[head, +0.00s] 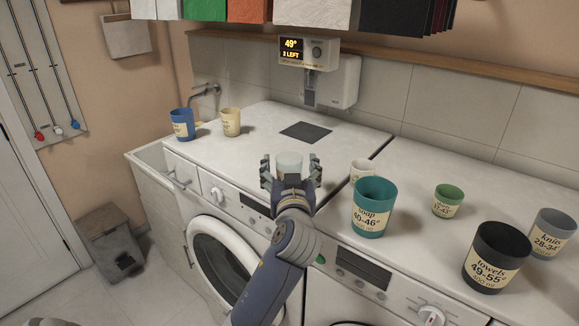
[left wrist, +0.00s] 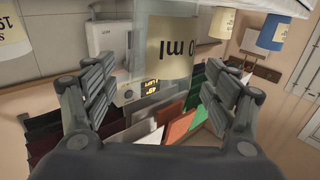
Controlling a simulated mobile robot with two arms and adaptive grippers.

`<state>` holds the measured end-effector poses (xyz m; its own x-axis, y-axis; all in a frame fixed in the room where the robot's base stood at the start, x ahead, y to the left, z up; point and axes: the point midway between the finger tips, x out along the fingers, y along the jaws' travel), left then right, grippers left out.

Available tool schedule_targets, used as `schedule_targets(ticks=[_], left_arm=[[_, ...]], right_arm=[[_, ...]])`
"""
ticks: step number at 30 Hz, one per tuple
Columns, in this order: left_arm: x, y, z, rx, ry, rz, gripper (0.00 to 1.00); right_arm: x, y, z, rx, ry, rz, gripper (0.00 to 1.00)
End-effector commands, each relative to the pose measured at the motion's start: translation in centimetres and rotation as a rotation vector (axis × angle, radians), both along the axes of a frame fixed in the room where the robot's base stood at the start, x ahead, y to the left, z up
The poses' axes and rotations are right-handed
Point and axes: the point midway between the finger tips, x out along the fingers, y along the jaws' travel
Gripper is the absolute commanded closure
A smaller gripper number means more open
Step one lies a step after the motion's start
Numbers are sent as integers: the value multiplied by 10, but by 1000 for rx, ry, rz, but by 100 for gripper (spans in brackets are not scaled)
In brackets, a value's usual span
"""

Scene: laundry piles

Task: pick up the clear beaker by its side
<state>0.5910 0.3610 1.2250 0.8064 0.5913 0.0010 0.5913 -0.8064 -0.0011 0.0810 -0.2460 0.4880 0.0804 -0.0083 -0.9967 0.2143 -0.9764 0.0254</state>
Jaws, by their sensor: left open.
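The clear beaker (head: 289,160) stands on the white worktop in the middle of the head view, its lower part hidden by my left gripper. My left gripper (head: 290,172) is open, with one finger to each side of the beaker as seen from the head. In the left wrist view, the beaker (left wrist: 147,50) fills the upper middle, see-through, with a cream label ending in "0 ml". It lines up with the gap between the open fingers (left wrist: 163,78). I see no finger touching it. My right gripper is not in view.
Green (head: 447,201), black (head: 497,258) and grey (head: 553,234) cups stand farther right. Blue (head: 182,125) and cream (head: 231,122) cups stand back left. A dispenser (head: 333,82) hangs behind.

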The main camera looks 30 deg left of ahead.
Motion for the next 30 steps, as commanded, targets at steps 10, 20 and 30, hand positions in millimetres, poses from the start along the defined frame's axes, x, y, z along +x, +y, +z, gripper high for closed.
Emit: schedule_targets(ticks=[10,20,30], left_arm=[[19,14,0,-1,0,0,22],[18,13,0,-1,0,0,69],[18,13,0,-1,0,0,69]], right_arm=[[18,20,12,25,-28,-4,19],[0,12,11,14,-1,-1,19],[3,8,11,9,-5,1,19]])
